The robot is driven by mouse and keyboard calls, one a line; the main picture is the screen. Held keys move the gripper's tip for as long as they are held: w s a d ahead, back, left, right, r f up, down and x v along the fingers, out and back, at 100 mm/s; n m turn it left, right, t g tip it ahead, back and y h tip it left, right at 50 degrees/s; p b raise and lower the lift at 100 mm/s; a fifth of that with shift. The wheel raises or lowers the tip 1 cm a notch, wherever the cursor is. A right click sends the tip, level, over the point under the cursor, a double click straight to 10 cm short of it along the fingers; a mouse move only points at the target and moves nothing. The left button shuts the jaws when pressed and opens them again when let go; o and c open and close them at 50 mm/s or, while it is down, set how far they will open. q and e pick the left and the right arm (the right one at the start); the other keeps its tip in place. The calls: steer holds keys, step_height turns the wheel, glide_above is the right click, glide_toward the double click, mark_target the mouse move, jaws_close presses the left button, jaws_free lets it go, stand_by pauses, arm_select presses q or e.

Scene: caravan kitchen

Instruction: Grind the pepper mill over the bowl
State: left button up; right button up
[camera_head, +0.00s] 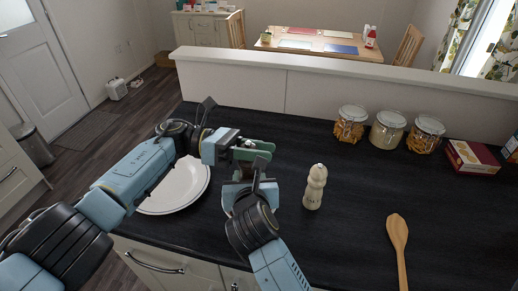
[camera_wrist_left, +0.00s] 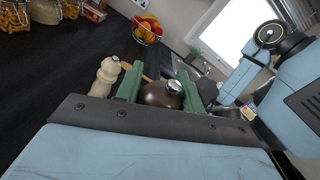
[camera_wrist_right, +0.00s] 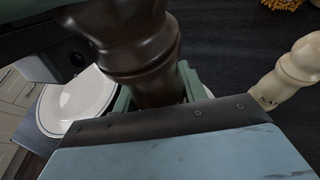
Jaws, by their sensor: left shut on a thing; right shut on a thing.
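The dark brown pepper mill shows in the left wrist view (camera_wrist_left: 160,96) with a silver knob, and its turned body shows in the right wrist view (camera_wrist_right: 135,45). My left gripper (camera_head: 260,149) is shut on its top. My right gripper (camera_head: 257,170) is shut on its body, below the left one. In the head view the grippers hide most of the mill. A white dish with a grey rim line (camera_head: 180,190) lies on the counter left of the grippers. Another white rim (camera_head: 228,192) shows behind my right wrist, mostly hidden, below the mill; it looks like the bowl.
A cream mill (camera_head: 315,187) stands upright close right of my grippers. A wooden spoon (camera_head: 398,235) lies farther right. Several glass jars (camera_head: 387,132) and a red box (camera_head: 472,158) stand along the low wall (camera_head: 340,92). The counter between cream mill and spoon is clear.

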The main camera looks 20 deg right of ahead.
arm_select(q)
steer(key=shift+s+a+m+g+y, duration=0.2)
steer(key=shift+m+g+y, duration=0.1)
steer(key=shift+m+g, duration=0.15)
steer(key=o, duration=0.7)
steer(key=shift+d, duration=0.1)
steer(key=shift+w+f+n+t+h, duration=0.1)
steer(key=shift+w+n+t+h, duration=0.15)
steer(key=shift+n+t+h, duration=0.35)
steer(key=shift+n+t, duration=0.35)
steer(key=shift+t, duration=0.4)
